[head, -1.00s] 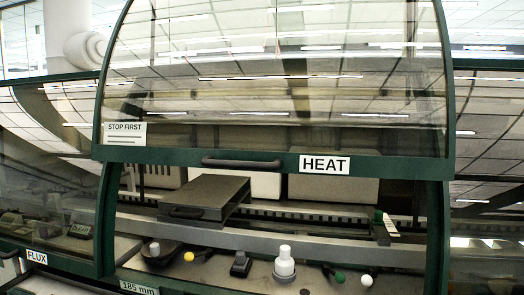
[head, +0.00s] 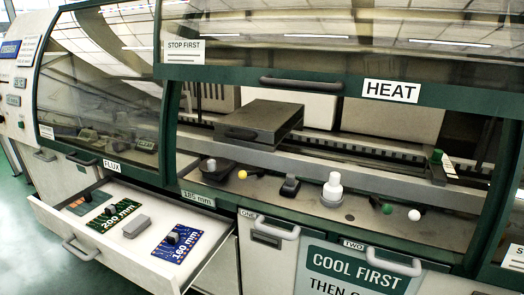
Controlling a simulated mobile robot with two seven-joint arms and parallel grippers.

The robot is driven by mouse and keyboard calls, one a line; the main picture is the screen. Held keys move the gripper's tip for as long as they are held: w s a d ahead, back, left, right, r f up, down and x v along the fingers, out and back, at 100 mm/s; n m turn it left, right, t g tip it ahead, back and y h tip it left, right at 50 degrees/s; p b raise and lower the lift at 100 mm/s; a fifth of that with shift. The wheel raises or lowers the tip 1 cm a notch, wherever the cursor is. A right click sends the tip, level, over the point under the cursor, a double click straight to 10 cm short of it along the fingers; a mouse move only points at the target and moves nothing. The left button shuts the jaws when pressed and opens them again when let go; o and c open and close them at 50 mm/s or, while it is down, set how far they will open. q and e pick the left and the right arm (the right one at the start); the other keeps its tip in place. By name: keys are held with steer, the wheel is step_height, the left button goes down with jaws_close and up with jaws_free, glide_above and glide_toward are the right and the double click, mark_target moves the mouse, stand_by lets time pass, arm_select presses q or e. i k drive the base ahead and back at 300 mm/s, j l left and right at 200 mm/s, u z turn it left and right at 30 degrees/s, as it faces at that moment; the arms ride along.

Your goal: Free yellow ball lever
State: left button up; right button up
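The yellow ball (head: 243,175) sits at the end of a short dark lever on the metal ledge inside the machine's HEAT bay. A dark piece with a grey knob (head: 212,165) stands close to its left, and a small dark block (head: 290,187) stands to its right. I cannot tell what, if anything, holds the lever. Neither of my grippers shows in the head view.
The HEAT hood (head: 330,85) is raised above the ledge. A white bottle-like piece (head: 332,188), a green ball (head: 387,208) and a white ball (head: 414,215) stand further right. An open drawer (head: 210,262) with boards juts out at the lower left.

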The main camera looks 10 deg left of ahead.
mark_target(242, 175)
steer(key=i+j+z, duration=0.25)
steer(key=j, duration=0.3)
steer(key=i+j+z, duration=0.15)
steer(key=j, duration=0.15)
steer(key=i+j+z, duration=0.15)
steer(key=j, duration=0.15)
